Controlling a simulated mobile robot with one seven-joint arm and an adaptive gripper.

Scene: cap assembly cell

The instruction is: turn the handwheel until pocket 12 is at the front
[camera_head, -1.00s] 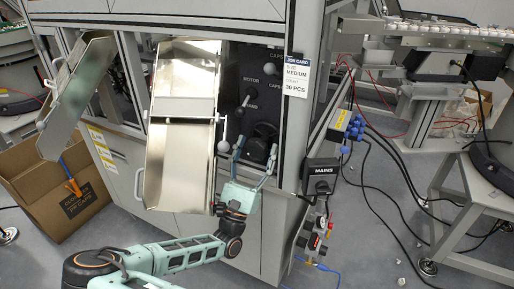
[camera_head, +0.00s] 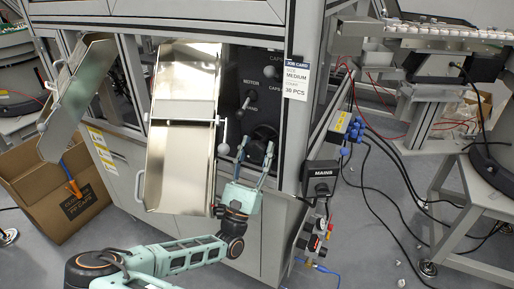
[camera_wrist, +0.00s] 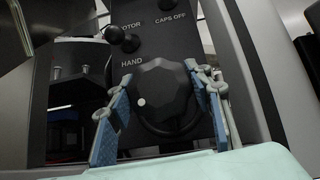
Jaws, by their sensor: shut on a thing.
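The handwheel (camera_wrist: 165,92) is a dark faceted knob with a white dot at its lower left, on the black panel in the wrist view. A dark ring shows around and below it. In the head view the handwheel (camera_head: 264,132) is partly hidden behind my fingers. My gripper (camera_head: 256,147) is shut on the handwheel, with one blue-padded finger on its left and one on its right. No pockets or pocket numbers can be read in any view.
A ball-ended lever (camera_head: 247,101) between MOTOR and HAND sits above the handwheel, left. A CAPS knob (camera_head: 270,71) is higher up. A metal chute (camera_head: 180,165) stands close to my gripper's left. A job card (camera_head: 296,78) hangs right of the panel; the MAINS box (camera_head: 321,176) is lower right.

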